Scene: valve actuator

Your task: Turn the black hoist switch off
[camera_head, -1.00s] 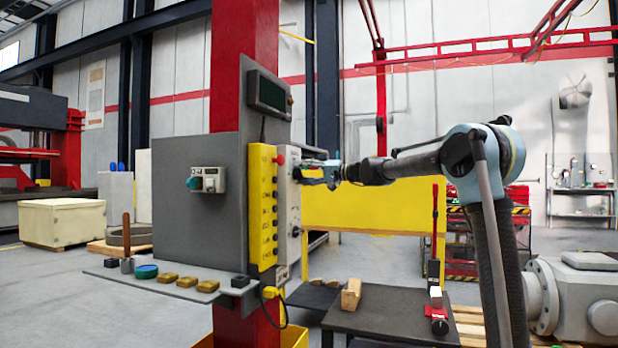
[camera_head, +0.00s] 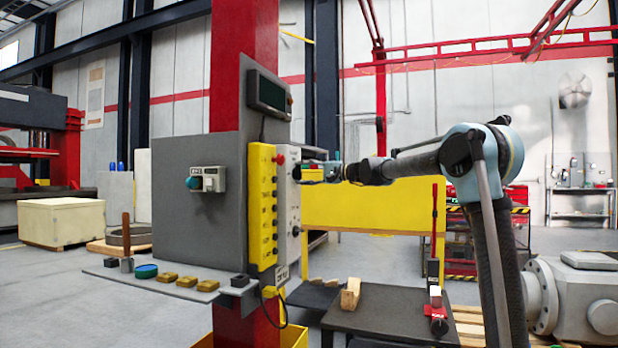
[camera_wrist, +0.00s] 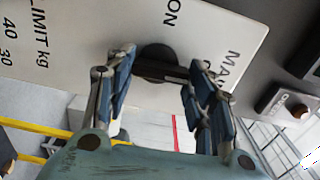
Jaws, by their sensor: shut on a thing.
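The black hoist switch (camera_wrist: 153,60) is a round dark knob with a raised bar on a pale panel (camera_wrist: 85,35), in the wrist view. The letters "ON" are printed above it and "MA…" to its right. My gripper (camera_wrist: 162,68) has one blue finger on each side of the knob and is shut on its bar. In the head view my gripper (camera_head: 314,171) is at the upper part of the narrow white panel (camera_head: 288,215), seen nearly edge-on. The switch itself cannot be made out there.
A yellow box with several buttons (camera_head: 262,205) and a red knob stands left of the white panel. A grey board with a teal-knobbed switch (camera_head: 207,180) is further left. A shelf (camera_head: 110,272) holds small parts. A dark table (camera_head: 390,315) stands below my arm.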

